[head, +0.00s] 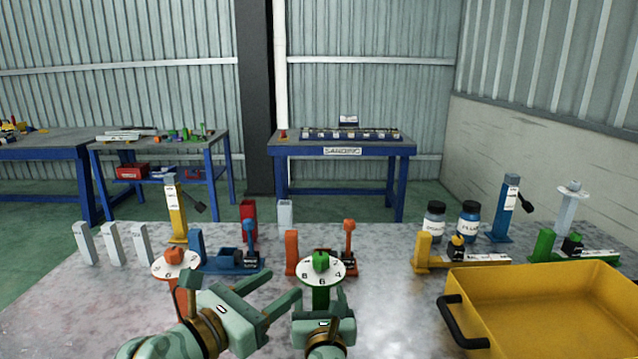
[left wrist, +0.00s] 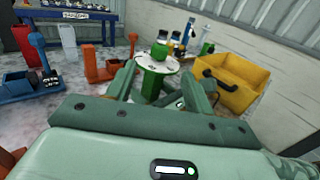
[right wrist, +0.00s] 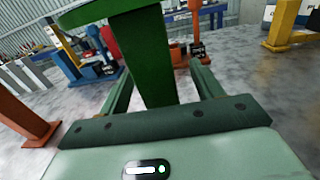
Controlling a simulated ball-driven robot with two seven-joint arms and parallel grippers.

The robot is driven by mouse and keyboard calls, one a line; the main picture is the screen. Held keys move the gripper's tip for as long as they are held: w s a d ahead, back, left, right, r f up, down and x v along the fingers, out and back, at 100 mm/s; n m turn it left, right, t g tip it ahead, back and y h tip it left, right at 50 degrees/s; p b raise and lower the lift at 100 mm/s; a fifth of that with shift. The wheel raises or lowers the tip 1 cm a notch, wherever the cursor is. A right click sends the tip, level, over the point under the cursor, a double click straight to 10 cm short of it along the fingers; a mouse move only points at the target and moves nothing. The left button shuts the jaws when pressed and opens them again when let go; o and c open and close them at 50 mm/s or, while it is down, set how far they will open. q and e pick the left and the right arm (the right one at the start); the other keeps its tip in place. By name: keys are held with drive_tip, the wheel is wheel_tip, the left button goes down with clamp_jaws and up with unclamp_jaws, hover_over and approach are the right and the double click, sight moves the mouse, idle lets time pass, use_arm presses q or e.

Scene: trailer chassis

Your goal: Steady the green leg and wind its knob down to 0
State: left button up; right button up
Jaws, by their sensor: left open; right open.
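The green leg (head: 320,297) stands upright at the front middle of the table. It has a white numbered dial (head: 337,272) and a green knob (head: 320,261) on top. I cannot read where the knob points. My right gripper (head: 321,303) is open, with its fingers on either side of the leg's post, which also fills the middle of the right wrist view (right wrist: 147,65). My left gripper (head: 284,309) is open and empty, left of the leg and below its dial. In the left wrist view, the knob (left wrist: 160,49) and dial (left wrist: 152,64) show just beyond its fingers.
An orange leg with a dial (head: 175,262) stands close to the left arm. An orange bracket (head: 292,255) and a blue one (head: 215,265) lie behind. A yellow tray (head: 545,310) with a black handle (head: 460,320) takes the right front. Bare tabletop lies between leg and tray.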

drive_tip(key=s+p, duration=0.1)
drive_tip(key=s, duration=0.1)
drive_tip(key=s+p, duration=0.1)
drive_tip(key=s, duration=0.1)
drive_tip(key=s+p, duration=0.1)
drive_tip(key=s, duration=0.1)
drive_tip(key=shift+s+d+r, duration=0.2)
drive_tip(key=shift+s+d, duration=0.05)
drive_tip(key=shift+s, duration=0.15)
use_arm(q)
drive_tip(key=r, duration=0.4)
drive_tip(key=s+r, duration=0.1)
drive_tip(key=r, duration=0.1)
use_arm(e)
drive_tip(key=shift+f, duration=0.1)
use_arm(q)
drive_tip(key=shift+f, duration=0.1)
use_arm(e)
drive_tip(key=o, duration=0.6)
drive_tip(key=shift+c, duration=0.2)
drive_tip(key=shift+s, duration=0.1)
drive_tip(key=s, duration=0.8)
drive_tip(key=s+d, duration=0.1)
drive_tip(key=s, duration=0.2)
drive_tip(key=shift+s, duration=0.4)
